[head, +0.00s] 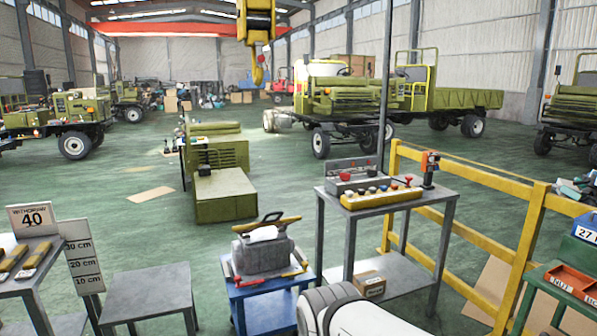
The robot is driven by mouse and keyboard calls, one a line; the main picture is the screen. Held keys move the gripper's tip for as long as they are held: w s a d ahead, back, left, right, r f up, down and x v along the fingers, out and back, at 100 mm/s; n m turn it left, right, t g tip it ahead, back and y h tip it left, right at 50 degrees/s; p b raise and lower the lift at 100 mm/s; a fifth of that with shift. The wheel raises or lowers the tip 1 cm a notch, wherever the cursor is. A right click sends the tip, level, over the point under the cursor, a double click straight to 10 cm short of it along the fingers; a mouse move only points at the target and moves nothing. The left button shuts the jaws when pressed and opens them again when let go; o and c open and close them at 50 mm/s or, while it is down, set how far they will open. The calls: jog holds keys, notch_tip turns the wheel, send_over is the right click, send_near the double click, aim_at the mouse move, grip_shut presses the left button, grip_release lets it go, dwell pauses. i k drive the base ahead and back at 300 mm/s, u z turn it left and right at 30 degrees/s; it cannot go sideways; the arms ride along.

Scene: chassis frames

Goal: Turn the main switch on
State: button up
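A grey metal table (420,203) stands right of centre and carries several controls. At its back is a grey control box (352,168) with red knobs or buttons on it. In front of it lies a yellow control panel (382,197) with several small buttons and a red one near its right end. A dark upright device with an orange-red part (430,167) stands at the table's right corner. I cannot tell which of these is the main switch, nor its position. My gripper is not in view; a white rounded part at the bottom centre seems to be my arm.
A yellow railing (525,240) runs along the table's right side. A blue cart (262,288) with a grey toolbox (262,253) stands left of it. A cardboard box (370,285) sits on the lower shelf. A yellow crane hook (257,68) hangs behind. Green floor lies open beyond.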

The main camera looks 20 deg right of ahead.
aim_at(345, 177)
jog(key=z, duration=0.7)
jog(key=i, duration=0.95)
jog(key=z, duration=0.9)
jog(key=i, duration=1.4)
jog(key=u, duration=0.8)
jog(key=i, duration=1.1)
jog(key=u, duration=0.9)
